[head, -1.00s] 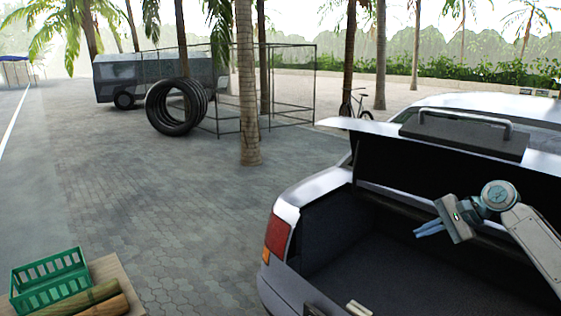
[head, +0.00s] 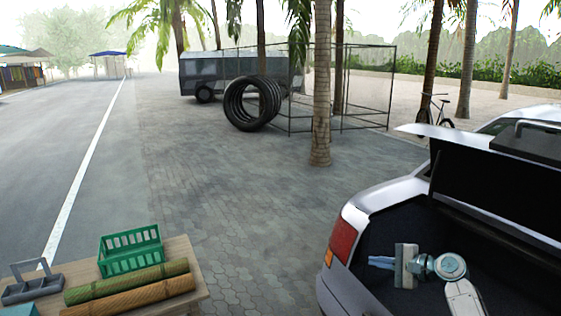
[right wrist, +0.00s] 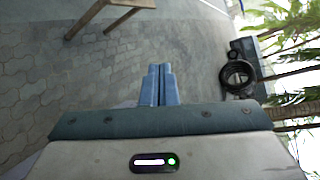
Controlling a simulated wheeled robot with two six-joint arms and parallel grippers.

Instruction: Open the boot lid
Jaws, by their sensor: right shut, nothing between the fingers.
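The boot lid (head: 490,190) of the silver car stands raised at the right of the head view, with its dark inner side facing me. The open boot (head: 398,226) shows below it, with a dark lining. My right gripper (head: 372,262) is in front of the boot opening in the head view, its blue fingers pointing left, apart from the lid. In the right wrist view its fingers (right wrist: 158,84) are together with nothing between them. My left gripper is not in view.
A wooden table (head: 195,262) at the lower left bears a green crate (head: 131,251), rolled mats (head: 128,288) and a grey tool carrier (head: 32,284). Paving between table and car is clear. Palms, tyres (head: 252,104) and a van (head: 215,74) stand farther back.

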